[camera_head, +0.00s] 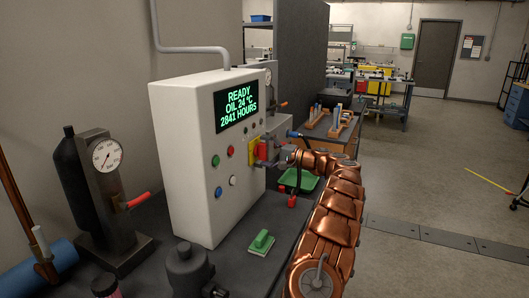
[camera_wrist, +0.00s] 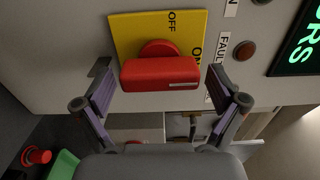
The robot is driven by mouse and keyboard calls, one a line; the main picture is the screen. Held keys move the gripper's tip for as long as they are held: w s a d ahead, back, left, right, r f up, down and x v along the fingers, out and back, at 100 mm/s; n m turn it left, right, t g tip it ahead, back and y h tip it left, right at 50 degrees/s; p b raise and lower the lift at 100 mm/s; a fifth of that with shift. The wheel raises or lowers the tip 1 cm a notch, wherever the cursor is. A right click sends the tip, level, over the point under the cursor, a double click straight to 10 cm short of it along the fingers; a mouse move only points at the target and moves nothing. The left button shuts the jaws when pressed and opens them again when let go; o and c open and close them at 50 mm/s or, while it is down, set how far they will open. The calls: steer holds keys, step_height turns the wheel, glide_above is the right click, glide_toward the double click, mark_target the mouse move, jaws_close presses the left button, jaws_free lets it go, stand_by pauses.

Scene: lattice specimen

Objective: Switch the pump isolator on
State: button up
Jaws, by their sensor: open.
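The pump isolator is a red handle (camera_wrist: 160,73) on a yellow plate (camera_wrist: 128,32) on the pale control cabinet. In the wrist view the plate reads OFF above the handle and ON to its right. The handle lies across that picture, with a pale mark at its right end, on the ON side. My gripper (camera_wrist: 160,82) is open, one finger past each end of the handle, with gaps visible. In the head view the yellow plate (camera_head: 253,152) shows on the cabinet's right face, with my gripper (camera_head: 268,154) in front, partly hiding the handle.
The cabinet (camera_head: 185,165) has a lit display (camera_head: 236,104) and several round buttons. A gauge stand (camera_head: 105,175) is left of it. Open floor lies right.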

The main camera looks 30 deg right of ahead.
steer(key=v, duration=1.2)
stand_by(1.9)
